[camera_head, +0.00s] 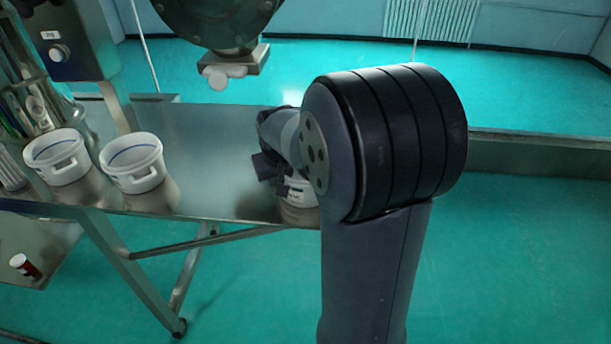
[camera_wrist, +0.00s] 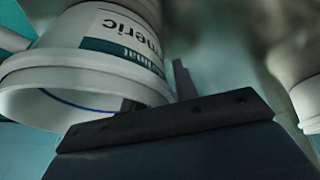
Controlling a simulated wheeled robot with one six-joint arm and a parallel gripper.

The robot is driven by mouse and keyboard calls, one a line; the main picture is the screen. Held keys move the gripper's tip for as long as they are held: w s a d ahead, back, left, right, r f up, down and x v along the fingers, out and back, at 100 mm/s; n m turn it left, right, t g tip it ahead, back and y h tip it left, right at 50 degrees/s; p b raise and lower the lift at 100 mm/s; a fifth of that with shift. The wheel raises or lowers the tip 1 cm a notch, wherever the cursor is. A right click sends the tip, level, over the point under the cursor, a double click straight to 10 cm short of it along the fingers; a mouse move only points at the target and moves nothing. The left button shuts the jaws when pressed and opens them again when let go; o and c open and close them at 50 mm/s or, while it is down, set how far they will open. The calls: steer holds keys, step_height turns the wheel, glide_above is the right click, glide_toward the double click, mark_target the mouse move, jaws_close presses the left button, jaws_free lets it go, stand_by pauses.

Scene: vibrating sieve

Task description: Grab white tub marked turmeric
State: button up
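The white tub marked turmeric (camera_wrist: 95,50) fills the upper left of the wrist view, its label upside down and only partly readable. In the head view the tub (camera_head: 299,204) stands near the front edge of the steel table, mostly hidden behind my arm. My gripper (camera_wrist: 155,92) is at the tub's rim. One finger overlaps the open mouth and the other shows just outside the wall, with a gap between them. My gripper (camera_head: 267,172) also shows in the head view above the tub, its fingertips hard to make out. Contact with the wall cannot be told.
Two more white tubs (camera_head: 58,157) (camera_head: 132,163) stand on the left of the table (camera_head: 215,140). A pale tub (camera_wrist: 305,70) shows at the wrist view's right edge. Sieve machine parts (camera_head: 225,40) hang above the table. A small brown bottle (camera_head: 25,266) lies on a lower surface.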

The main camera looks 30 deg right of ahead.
jaws_close()
steer(key=shift+r, duration=0.1)
stand_by(0.5)
